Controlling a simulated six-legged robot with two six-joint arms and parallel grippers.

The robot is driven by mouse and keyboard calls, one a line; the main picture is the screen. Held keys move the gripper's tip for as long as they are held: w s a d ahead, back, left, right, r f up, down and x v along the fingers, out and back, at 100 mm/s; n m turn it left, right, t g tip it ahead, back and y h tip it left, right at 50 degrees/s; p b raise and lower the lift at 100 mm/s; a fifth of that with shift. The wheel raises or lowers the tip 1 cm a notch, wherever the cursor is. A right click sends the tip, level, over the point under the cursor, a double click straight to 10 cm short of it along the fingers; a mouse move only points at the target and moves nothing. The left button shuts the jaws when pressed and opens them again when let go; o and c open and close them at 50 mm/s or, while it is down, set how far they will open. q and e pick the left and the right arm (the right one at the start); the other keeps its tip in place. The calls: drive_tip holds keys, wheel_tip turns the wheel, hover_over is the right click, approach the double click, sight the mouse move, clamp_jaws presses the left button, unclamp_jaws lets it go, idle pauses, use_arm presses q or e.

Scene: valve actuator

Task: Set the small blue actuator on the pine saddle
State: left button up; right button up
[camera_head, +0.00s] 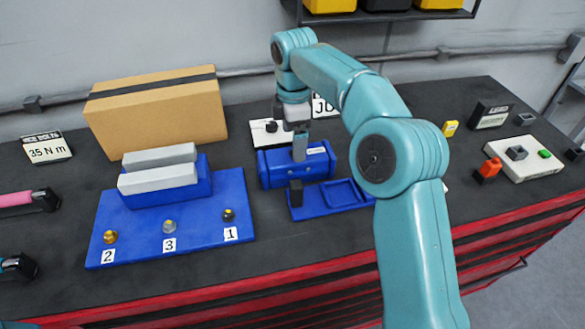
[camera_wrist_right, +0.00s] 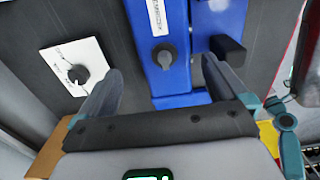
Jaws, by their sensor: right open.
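A small blue actuator (camera_head: 280,173) lies on the bench near the middle in the head view, with a white label on its right end. In the right wrist view it is a blue body (camera_wrist_right: 164,20) with a dark knob. My right gripper (camera_head: 299,147) hangs over it. In the wrist view the open fingers (camera_wrist_right: 162,76) lie on either side of the knob, with nothing clamped between them. Whether they touch the actuator I cannot tell. I cannot identify a pine saddle; the arm hides part of the bench. My left gripper is not in view.
A blue tray (camera_head: 333,210) with a black post (camera_head: 295,190) lies in front of the actuator, and a white plate (camera_head: 263,137) with a knob behind it. A brown box (camera_head: 160,110) and a blue bolt board (camera_head: 190,250) stand left. The front bench strip is clear.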

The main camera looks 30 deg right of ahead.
drive_tip(key=shift+s+d+f, duration=0.4)
drive_tip(key=shift+s+f, duration=0.3)
drive_tip(key=shift+s, duration=0.05)
drive_tip(key=shift+s+a+f, duration=0.15)
drive_tip(key=shift+f, duration=0.05)
drive_tip(key=f, duration=0.2)
drive_tip(key=w+f, duration=0.1)
drive_tip(key=f, duration=0.1)
drive_tip(key=shift+w+a+f, duration=0.1)
drive_tip(key=shift+w+f, duration=0.1)
drive_tip(key=shift+f, duration=0.05)
drive_tip(key=shift+s+f, duration=0.15)
drive_tip(key=shift+f, duration=0.15)
drive_tip(key=shift+s, duration=0.25)
drive_tip(key=shift+s+r, duration=0.1)
drive_tip(key=shift+w+a, duration=0.15)
drive_tip(key=shift+w, duration=0.05)
drive_tip(key=shift+w+f, duration=0.2)
drive_tip(key=c, duration=0.5)
drive_tip(key=shift+s+d, duration=0.15)
drive_tip(key=shift+d, duration=0.05)
drive_tip(key=c, duration=1)
drive_tip(key=shift+r, duration=0.25)
clamp_jaws()
drive_tip(key=shift+w, duration=0.2)
